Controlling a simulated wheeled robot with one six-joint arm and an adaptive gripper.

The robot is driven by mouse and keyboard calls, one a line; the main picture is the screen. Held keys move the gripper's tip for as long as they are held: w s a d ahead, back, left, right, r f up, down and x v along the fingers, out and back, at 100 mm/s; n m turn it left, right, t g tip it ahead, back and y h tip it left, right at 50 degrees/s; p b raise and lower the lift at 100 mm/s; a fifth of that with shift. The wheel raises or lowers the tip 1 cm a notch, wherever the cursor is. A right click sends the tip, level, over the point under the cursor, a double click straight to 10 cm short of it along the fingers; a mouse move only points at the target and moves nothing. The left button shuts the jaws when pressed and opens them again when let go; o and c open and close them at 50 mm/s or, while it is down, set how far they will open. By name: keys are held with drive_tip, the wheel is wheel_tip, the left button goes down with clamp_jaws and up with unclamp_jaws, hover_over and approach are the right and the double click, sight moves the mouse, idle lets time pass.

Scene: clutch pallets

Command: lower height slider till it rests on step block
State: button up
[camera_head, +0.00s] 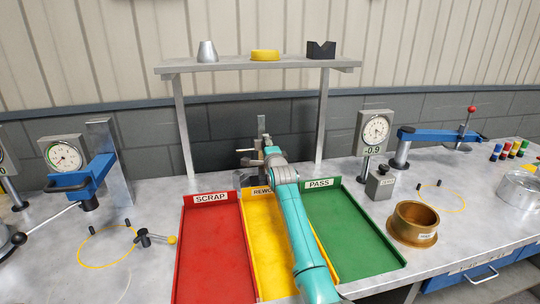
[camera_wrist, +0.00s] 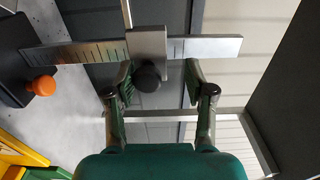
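The height slider (camera_wrist: 147,45) is a grey metal carriage with a round black knob (camera_wrist: 147,78). It sits partway along a graduated steel column (camera_wrist: 215,48), which runs across the wrist view because the camera is turned. My gripper (camera_wrist: 158,76) is open, its fingers on either side of the knob. The knob is nearer the left finger; I cannot tell if they touch. In the head view my gripper (camera_head: 272,155) is at the gauge behind the trays, and my arm hides part of it. I cannot make out the step block in either view.
A dark base (camera_wrist: 18,60) with an orange knob (camera_wrist: 42,85) is at the column's left end. A shelf (camera_head: 225,64) stands above the gauge. Red (camera_head: 212,250), yellow (camera_head: 262,250) and green (camera_head: 345,235) trays lie in front. A dial gauge (camera_head: 375,130) stands to the right.

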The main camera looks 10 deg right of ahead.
drive_tip(key=s, duration=1.2)
idle(1.0)
drive_tip(key=shift+f, duration=0.1)
